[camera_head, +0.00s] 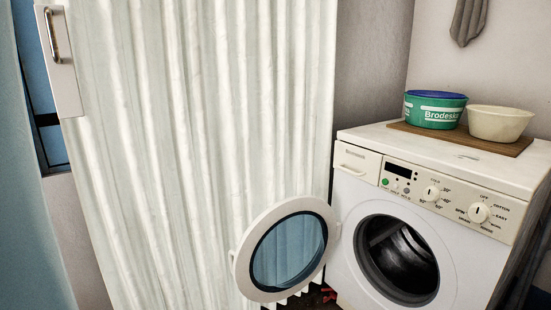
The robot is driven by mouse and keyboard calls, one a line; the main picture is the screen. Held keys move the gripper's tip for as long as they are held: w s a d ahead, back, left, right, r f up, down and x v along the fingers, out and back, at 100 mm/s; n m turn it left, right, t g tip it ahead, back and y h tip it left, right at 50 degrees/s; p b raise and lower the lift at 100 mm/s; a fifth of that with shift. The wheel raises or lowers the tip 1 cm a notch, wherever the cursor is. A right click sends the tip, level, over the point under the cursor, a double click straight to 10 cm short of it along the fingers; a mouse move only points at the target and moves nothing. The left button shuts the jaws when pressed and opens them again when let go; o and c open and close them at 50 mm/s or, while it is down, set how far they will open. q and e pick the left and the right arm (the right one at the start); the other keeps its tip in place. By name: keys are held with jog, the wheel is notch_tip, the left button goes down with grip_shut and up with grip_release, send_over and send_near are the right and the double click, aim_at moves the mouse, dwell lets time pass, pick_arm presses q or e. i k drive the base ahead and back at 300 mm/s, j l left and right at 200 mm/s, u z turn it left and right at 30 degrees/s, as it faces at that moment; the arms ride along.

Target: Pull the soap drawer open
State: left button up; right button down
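The soap drawer (357,162) is a white panel at the top left of the washing machine's front. It looks closed, its face flush with the control panel. It has a recessed grip along its face. The white washing machine (345,260) stands at the right of the head view. Its round door (327,260) is swung wide open to the left, and the dark drum (402,258) shows. Neither of my grippers shows in the head view.
A green tub with a blue lid (434,112) and a cream bowl (499,123) stand on a brown board (452,135) on the machine. A pale folding curtain (190,130) hangs at the left. The space before the drawer looks clear.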

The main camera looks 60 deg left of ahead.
aim_at(365, 164)
jog(key=u, duration=1.25)
jog(key=i+j+u, duration=0.1)
jog(key=i+j, duration=0.15)
jog(key=j, duration=0.15)
